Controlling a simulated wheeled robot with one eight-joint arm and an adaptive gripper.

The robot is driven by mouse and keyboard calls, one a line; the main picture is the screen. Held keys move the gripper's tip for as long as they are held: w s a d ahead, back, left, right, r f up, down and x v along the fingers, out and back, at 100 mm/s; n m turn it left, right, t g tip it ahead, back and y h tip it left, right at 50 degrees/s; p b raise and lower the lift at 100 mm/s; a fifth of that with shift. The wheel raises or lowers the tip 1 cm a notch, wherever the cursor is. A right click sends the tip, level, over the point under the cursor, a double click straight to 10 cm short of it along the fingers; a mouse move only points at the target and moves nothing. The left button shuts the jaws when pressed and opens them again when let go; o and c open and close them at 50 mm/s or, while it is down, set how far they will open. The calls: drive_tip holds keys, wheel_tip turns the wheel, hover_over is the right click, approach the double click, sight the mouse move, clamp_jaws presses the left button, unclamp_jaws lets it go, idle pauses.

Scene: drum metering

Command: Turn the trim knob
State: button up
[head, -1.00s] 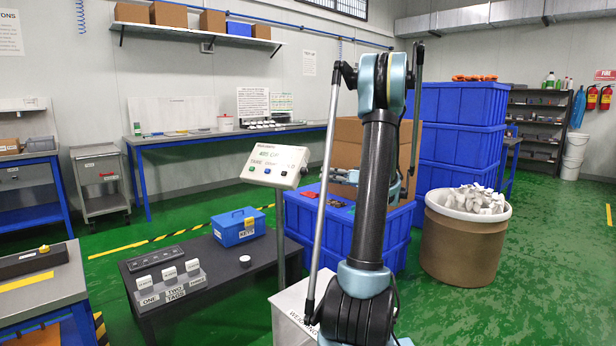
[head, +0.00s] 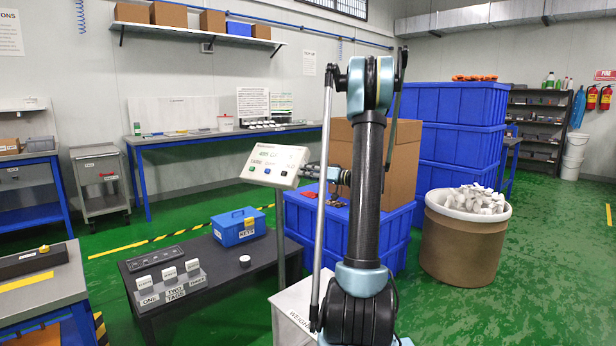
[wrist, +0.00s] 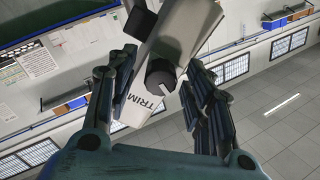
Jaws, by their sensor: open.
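The trim knob (wrist: 160,74) is a round black knob with a pale line on its face, on the end of a light grey housing labelled TRIM. In the wrist view it lies between the two dark fingers of my gripper (wrist: 162,72), which are spread apart with space beside the knob. I cannot tell how deep it sits between them. In the head view my gripper (head: 313,172) is at the right side of the white control box (head: 274,164), which stands on a post. The knob does not show clearly there.
A second black part (wrist: 138,22) sits on the same housing beyond the knob. Behind my arm are a cardboard box (head: 402,165) and stacked blue crates (head: 460,130). A dark bench (head: 210,290) with a blue box (head: 238,226) stands at the lower left.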

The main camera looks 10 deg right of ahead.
drive_tip(key=c, duration=1)
drive_tip(key=shift+m, duration=1.5)
drive_tip(key=shift+c, duration=0.2)
drive_tip(key=o, duration=1)
drive_tip(key=shift+o, duration=0.2)
drive_tip(key=shift+s+d, duration=0.1)
drive_tip(key=v, duration=1.1)
drive_tip(key=shift+s+d, duration=0.15)
drive_tip(key=shift+d, duration=0.15)
